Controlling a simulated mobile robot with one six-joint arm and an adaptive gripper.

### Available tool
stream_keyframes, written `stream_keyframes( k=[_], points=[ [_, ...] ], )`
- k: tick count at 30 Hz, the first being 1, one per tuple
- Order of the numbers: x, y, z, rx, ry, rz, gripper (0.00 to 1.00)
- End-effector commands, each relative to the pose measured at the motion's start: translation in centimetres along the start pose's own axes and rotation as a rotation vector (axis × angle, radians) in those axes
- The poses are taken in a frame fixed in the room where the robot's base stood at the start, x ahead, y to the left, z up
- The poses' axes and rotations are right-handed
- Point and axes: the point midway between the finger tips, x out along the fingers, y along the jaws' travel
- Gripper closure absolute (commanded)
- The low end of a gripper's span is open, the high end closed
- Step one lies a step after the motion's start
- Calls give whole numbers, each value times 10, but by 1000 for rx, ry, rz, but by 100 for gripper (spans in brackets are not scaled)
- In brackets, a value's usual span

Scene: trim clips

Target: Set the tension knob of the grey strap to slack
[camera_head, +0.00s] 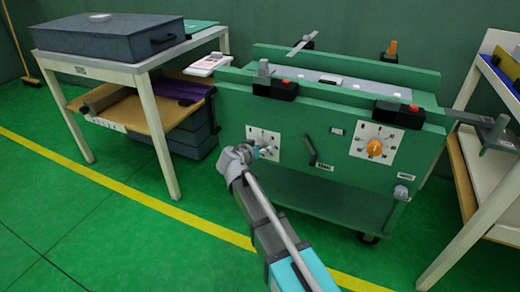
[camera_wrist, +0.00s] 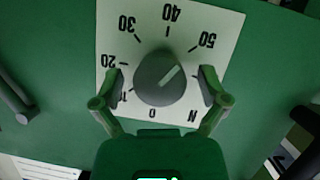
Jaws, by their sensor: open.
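A grey round knob (camera_wrist: 160,78) sits on a white dial plate (camera_wrist: 228,22) marked 0 to 50 and N. Its pale pointer line aims to the upper right in the wrist view, roughly towards 50. My gripper (camera_wrist: 158,84) is open, one finger on each side of the knob; I cannot tell whether they touch it. In the head view my gripper (camera_head: 246,153) is at the left dial plate (camera_head: 273,136) on the green cart's front and partly hides that knob. No strap is clearly identifiable, and I read no "slack" mark.
An orange knob (camera_head: 374,147) on a second dial is to the right on the green cart (camera_head: 310,180). A dark lever (camera_head: 311,150) stands between the dials. Clamps line the cart's top. A table with a grey case (camera_head: 110,38) is left, a shelf (camera_head: 490,170) right.

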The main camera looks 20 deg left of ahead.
Motion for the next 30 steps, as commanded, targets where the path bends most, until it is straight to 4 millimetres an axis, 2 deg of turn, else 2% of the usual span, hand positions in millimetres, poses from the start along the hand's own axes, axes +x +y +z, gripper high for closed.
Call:
stream_keyframes(
  k=[1,2,14,23,30],
  points=[
    [0,0,0,0,0,0,7],
    [0,0,0,0,0,0,12],
    [0,0,0,0,0,0,86],
    [0,0,0,-17,0,9,89],
    [1,-1,1,-99,1,43,89]
  ],
)
